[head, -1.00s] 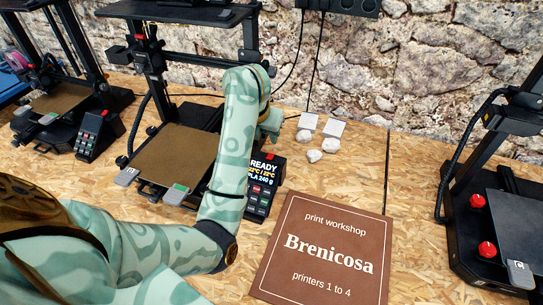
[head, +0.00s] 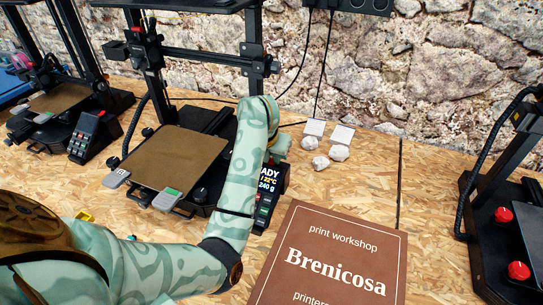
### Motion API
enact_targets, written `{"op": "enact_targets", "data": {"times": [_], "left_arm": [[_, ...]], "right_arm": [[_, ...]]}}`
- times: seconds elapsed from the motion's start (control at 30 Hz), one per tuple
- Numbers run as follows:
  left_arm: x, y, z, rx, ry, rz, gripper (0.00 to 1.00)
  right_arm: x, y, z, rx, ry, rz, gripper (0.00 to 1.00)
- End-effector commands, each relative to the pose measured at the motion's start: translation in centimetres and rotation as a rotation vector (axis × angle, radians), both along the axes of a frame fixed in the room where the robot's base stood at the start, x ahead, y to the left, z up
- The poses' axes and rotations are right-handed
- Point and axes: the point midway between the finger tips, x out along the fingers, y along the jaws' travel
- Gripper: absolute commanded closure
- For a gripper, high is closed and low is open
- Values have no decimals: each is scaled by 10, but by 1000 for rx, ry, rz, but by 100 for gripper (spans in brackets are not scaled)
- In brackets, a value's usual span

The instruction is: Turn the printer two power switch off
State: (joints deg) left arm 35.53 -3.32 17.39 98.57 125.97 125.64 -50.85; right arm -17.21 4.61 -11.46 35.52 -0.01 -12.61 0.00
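A black printer with a brown bed (head: 172,158) stands left of the middle. Its display unit (head: 268,190) is at its right front, lit but partly covered by my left arm. I cannot read a printer number on it, and I cannot make out its power switch. My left arm rises in front of this printer and bends over at the wrist. My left gripper (head: 279,148) is behind the forearm, close to the printer's right side, just above the display. Its fingertips are hidden, so I cannot tell whether it touches anything. My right gripper is not in view.
Another printer with its display (head: 93,137) stands at the left. A printer with red knobs (head: 518,270) is at the right edge. A brown Brenicosa sign (head: 335,258) lies in front. White tiles (head: 342,134) and stones (head: 321,162) lie behind it. A black cable hangs on the wall.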

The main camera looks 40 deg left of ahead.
Motion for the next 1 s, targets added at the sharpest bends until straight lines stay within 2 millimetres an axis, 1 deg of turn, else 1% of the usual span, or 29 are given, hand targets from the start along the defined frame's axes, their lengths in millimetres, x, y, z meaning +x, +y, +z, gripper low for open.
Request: {"op": "enact_targets", "data": {"times": [0.17,0.27,0.43,0.5,0.6,0.8,1.0], "left_arm": [[0,0,-1,-1,-1,0,100],[-1,-2,-4,4,-32,-2,100],[-6,-3,-14,41,-180,0,100],[-8,-3,-15,59,-245,1,100],[-10,-3,-13,76,-312,-1,100],[-11,-3,-5,85,-354,0,100],[-11,-3,-4,84,-353,0,100]], "right_arm": [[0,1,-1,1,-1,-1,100],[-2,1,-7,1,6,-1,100],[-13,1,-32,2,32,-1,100],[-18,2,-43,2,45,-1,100],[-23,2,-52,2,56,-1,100],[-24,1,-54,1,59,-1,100],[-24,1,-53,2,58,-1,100]]}}
